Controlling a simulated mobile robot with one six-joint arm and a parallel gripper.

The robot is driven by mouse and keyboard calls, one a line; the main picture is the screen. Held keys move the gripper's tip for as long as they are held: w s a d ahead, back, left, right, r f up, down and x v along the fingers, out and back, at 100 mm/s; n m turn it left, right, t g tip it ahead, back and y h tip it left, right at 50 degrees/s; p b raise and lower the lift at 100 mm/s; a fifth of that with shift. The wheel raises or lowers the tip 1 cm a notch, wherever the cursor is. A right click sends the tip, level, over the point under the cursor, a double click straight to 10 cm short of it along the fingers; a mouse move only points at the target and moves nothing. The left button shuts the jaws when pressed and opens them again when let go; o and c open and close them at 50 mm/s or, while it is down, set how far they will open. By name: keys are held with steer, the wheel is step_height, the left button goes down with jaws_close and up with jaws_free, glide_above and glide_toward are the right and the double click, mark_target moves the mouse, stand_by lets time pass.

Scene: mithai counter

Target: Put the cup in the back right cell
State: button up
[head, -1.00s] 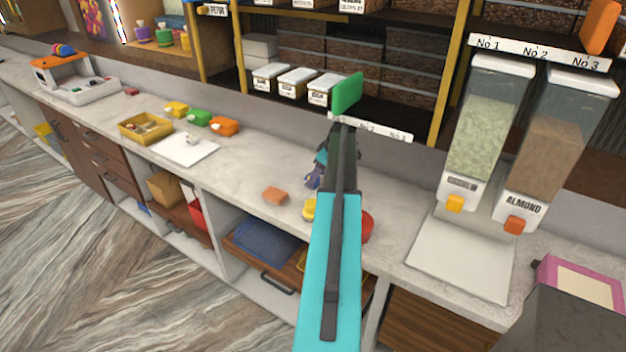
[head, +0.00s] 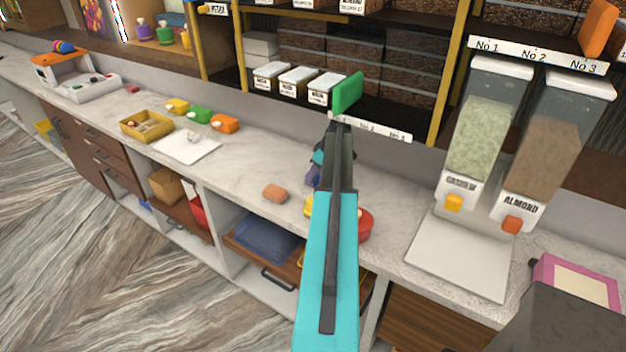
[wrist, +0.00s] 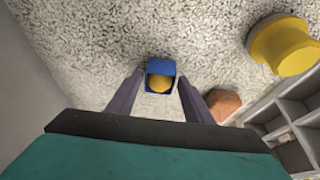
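My gripper (wrist: 159,82) points down over the counter in the wrist view, its two grey fingers spread apart. Between and just beyond the fingertips is a small blue holder (wrist: 151,67) with a rounded yellow piece (wrist: 160,82) in it; I see gaps on both sides. It may be the cup, but I cannot tell for sure. A grey divided tray (wrist: 288,111) with several cells is cut off at the right edge. In the head view my arm hides the tray and most of the gripper.
A round yellow item (wrist: 284,46) and an orange-brown block (wrist: 222,104) lie right of the gripper; the block (head: 275,193) also shows in the head view. A red round item (head: 365,226) is partly behind my arm. Dispensers (head: 487,140) stand right.

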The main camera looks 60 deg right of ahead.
steer(key=c, duration=0.9)
steer(key=shift+o, duration=0.2)
steer(key=shift+r, duration=0.1)
